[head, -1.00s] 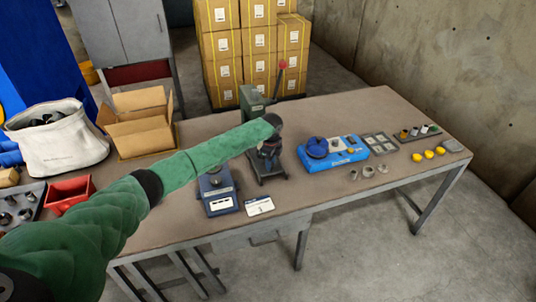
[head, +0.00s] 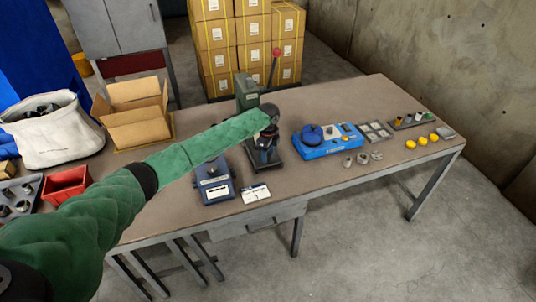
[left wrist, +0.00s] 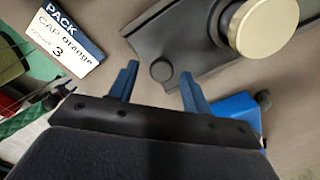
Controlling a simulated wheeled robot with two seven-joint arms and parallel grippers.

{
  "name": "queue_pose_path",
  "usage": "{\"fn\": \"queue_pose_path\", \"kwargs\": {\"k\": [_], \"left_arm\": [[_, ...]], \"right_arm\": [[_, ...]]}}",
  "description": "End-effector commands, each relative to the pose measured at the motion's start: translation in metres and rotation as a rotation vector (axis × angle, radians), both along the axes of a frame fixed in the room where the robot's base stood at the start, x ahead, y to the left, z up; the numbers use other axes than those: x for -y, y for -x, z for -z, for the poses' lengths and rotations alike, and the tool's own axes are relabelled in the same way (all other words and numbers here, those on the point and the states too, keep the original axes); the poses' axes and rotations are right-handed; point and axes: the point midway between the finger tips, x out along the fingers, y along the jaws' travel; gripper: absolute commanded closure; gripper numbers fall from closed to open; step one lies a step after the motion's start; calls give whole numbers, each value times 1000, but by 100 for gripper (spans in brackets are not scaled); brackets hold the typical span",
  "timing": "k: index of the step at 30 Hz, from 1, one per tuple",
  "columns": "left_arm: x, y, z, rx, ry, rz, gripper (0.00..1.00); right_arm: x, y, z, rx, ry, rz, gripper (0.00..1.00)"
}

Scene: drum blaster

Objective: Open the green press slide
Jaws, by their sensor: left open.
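The green press (head: 246,92) stands at the back middle of the table, with a red-knobbed lever. My left gripper (head: 264,158) points down in front of the press column, over the base. My wrist hides much of the press's lower part, including most of the slide. In the left wrist view my left gripper (left wrist: 160,82) is open, its two blue fingers apart with nothing held. A small dark round knob on the grey plate (left wrist: 180,35) lies just beyond the fingertips. A brass-coloured cylinder (left wrist: 262,25) rises to the right. My right gripper is not seen.
A blue scale-like device (head: 214,183) and a white card (head: 256,193) lie left of the press base. A blue device with a round drum (head: 330,140) stands to its right. An open carton (head: 133,115) and red bin (head: 66,184) are farther left.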

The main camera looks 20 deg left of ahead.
Motion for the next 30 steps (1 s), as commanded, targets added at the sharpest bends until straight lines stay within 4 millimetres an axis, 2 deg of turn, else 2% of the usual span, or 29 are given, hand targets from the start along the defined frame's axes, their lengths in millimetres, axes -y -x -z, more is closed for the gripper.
{"fn": "queue_pose_path", "kwargs": {"k": [3, 15, 21, 30], "left_arm": [[0, -1, -12, 3, 1, 2, 51], [1, -1, -63, 2, -1, 1, 51], [2, 0, -72, 3, 1, 1, 51], [1, 0, -72, 2, 0, 1, 51]], "right_arm": [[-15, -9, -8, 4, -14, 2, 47], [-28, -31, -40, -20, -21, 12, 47], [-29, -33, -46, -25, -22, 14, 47], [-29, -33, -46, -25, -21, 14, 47]]}}
